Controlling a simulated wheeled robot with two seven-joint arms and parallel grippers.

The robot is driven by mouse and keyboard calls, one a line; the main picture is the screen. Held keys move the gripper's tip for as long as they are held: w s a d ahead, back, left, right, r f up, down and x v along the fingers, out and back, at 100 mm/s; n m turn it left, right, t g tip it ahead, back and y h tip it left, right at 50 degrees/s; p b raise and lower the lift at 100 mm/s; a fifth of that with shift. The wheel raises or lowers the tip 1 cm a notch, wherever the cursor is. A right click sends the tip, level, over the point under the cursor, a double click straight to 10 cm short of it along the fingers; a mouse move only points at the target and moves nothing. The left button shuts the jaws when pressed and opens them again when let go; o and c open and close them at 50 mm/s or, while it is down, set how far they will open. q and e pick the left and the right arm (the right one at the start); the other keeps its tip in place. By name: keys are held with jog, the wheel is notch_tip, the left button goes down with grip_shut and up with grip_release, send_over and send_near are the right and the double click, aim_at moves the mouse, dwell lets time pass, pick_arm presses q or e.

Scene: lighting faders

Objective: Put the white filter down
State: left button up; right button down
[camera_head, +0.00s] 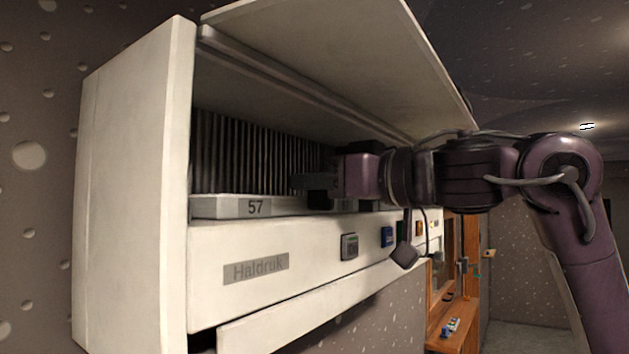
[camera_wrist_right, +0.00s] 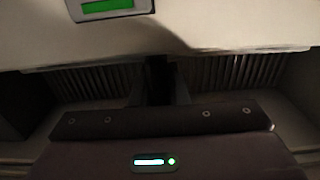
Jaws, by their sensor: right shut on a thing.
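The white filter (camera_head: 225,207) is inside the open white cabinet. It has a pale front frame marked 57 and dark upright pleats behind it. My right gripper (camera_head: 312,186) reaches into the cabinet from the right and is shut on the filter at its front. In the right wrist view, my right gripper's fingers (camera_wrist_right: 160,90) close on a dark upright piece in front of the pleats (camera_wrist_right: 225,72). The filter's right part is hidden behind my right arm, and its contact with the cabinet floor cannot be made out. My left gripper is not in view.
The cabinet's lid (camera_head: 330,45) is raised above my right arm. Its front (camera_head: 300,250) bears a Haldruk plate (camera_head: 256,268) and small coloured modules, one of them blue (camera_head: 387,237). A lower flap (camera_head: 310,315) sticks out. An orange wooden shelf (camera_head: 455,335) stands at the right.

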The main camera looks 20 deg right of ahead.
jog(key=c, duration=1.4)
grip_release()
jog(key=shift+r, duration=0.15)
jog(key=shift+s+d, duration=0.15)
jog(key=shift+d, duration=0.1)
jog(key=b+v, duration=0.4)
jog(key=v, duration=0.7)
jog(key=shift+s, duration=0.25)
jog(key=shift+d, duration=0.15)
